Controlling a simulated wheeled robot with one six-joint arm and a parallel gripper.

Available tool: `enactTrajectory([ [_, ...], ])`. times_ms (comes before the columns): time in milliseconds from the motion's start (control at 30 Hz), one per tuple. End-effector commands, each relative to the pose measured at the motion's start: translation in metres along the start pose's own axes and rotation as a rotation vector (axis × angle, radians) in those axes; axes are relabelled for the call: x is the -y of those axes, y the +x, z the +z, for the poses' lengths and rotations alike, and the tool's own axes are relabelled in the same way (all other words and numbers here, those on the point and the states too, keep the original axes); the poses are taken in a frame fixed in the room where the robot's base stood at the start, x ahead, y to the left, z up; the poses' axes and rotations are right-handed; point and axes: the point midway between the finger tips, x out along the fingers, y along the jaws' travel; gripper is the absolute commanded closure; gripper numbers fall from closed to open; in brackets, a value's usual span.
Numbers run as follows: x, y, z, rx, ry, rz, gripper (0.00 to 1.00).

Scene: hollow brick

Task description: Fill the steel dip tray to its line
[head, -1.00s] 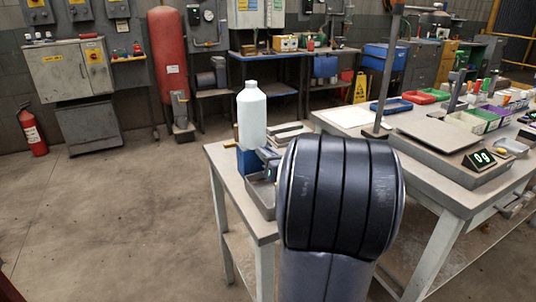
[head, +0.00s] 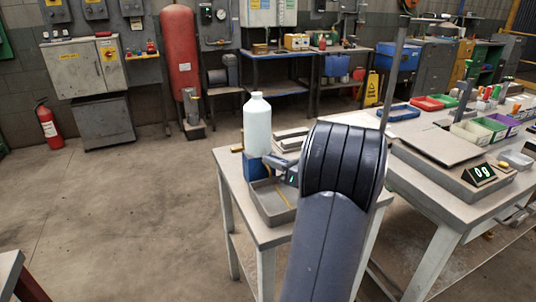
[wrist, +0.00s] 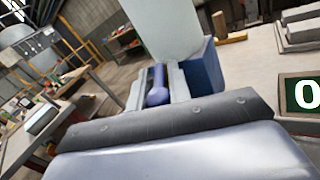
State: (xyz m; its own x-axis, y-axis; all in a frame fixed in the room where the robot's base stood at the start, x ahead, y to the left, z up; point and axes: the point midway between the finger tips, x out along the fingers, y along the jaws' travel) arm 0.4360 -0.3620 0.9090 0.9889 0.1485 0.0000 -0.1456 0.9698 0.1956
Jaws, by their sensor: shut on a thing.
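A white bottle (head: 257,125) stands upright above a blue block (head: 252,166) at the back left of the small table. I cannot tell whether the bottle rests on the block. The grey steel dip tray (head: 268,214) sits on the table in front of the block, below my gripper; a tan strip shows inside. My arm hides part of its right side.
A scale (head: 455,168) reading 0 g stands on the larger bench at right, with a thin post (head: 392,75) beside it. Coloured bins (head: 490,125) line that bench. The floor at left is mostly clear.

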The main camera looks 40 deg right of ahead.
Motion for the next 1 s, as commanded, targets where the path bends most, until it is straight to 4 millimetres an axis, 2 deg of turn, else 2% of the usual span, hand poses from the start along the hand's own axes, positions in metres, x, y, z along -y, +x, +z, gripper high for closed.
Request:
enactTrajectory([
  [33,0.0024,-0.0003,0.0049,-0.008,0.003,0.034,1.0],
  [400,0.0084,0.001,0.0038,-0.046,0.002,0.227,1.0],
  [1000,0.0099,0.0017,0.0021,-0.054,-0.001,0.271,1.0],
])
